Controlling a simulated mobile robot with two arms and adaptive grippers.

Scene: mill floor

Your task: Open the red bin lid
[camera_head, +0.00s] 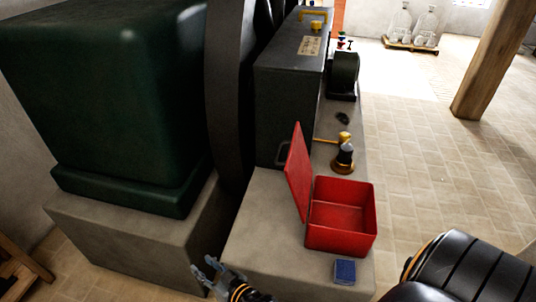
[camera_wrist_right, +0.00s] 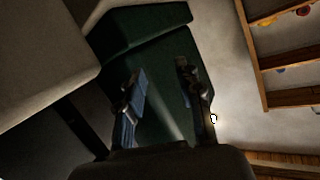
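The red bin (camera_head: 341,240) sits on the concrete plinth in the head view, and its inside shows empty. Its red lid (camera_head: 299,172) stands up along the bin's left side, tilted, so the bin is open. My right gripper (camera_head: 204,266) is low in the head view, left of the bin and apart from it and the lid. In the right wrist view its two fingers (camera_wrist_right: 160,78) are spread with nothing between them, so it is open. The bin does not show in the wrist view. My left gripper is not in view.
A small blue box (camera_head: 345,271) lies in front of the bin. A brass-and-black fitting (camera_head: 344,155) stands behind it. A dark machine housing (camera_head: 287,100) and a large green machine (camera_head: 115,100) rise at the left. The tiled floor at right is open up to a wooden post (camera_head: 490,65).

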